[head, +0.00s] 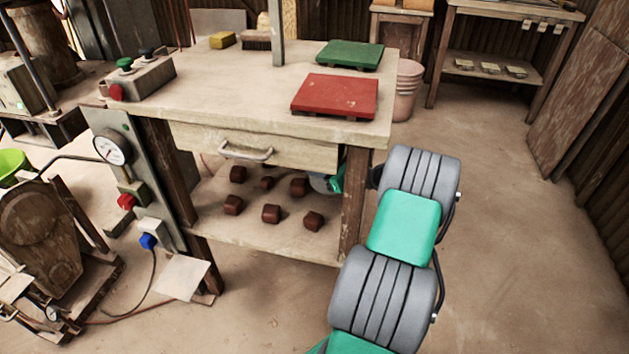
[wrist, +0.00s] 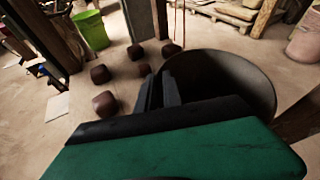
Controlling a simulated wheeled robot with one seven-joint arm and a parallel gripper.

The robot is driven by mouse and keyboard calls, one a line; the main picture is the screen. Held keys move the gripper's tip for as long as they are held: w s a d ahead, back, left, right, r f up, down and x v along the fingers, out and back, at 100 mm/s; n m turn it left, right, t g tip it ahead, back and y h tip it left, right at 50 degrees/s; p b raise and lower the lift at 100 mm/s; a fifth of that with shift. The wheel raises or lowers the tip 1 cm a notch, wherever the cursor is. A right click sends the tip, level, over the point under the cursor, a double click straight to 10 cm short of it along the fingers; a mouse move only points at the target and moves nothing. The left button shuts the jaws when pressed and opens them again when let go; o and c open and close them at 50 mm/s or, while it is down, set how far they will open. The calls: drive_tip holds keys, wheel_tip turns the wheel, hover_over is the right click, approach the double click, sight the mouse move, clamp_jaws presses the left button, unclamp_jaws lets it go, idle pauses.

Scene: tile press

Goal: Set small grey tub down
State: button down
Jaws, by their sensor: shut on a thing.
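In the wrist view my gripper (wrist: 163,88) is shut on the rim of the small grey tub (wrist: 230,75), which looks dark grey and round there. The tub's mouth faces the camera, and its base is hidden. In the head view my arm reaches in under the worktable from the right. A small part of the tub (head: 321,183) shows beside the front right leg, above the lower shelf (head: 275,238). The fingers are hidden there by the leg and my arm. I cannot tell whether the tub touches the shelf.
Several dark red-brown blocks (head: 271,214) stand on the lower shelf, left of the tub. The table's front right leg (head: 354,205) is close to my arm. A drawer (head: 255,150) hangs above the shelf. Red (head: 335,95) and green (head: 350,54) trays lie on the tabletop.

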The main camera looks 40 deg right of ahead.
sight(316, 181)
drive_tip(key=shift+w+a, duration=0.1)
drive_tip(key=shift+w, duration=0.35)
wheel_tip(316, 181, down, 4)
drive_tip(key=b, duration=0.2)
drive_tip(key=shift+r+b, duration=0.15)
drive_tip(key=shift+b, duration=0.2)
drive_tip(key=c, duration=1.5)
unclamp_jaws()
drive_tip(key=shift+r, duration=0.1)
drive_tip(key=shift+s+r+p, duration=0.2)
drive_tip(key=shift+s+p, duration=0.1)
drive_tip(key=p+v, duration=0.4)
drive_tip(key=v, duration=0.7)
drive_tip(key=shift+s, duration=0.15)
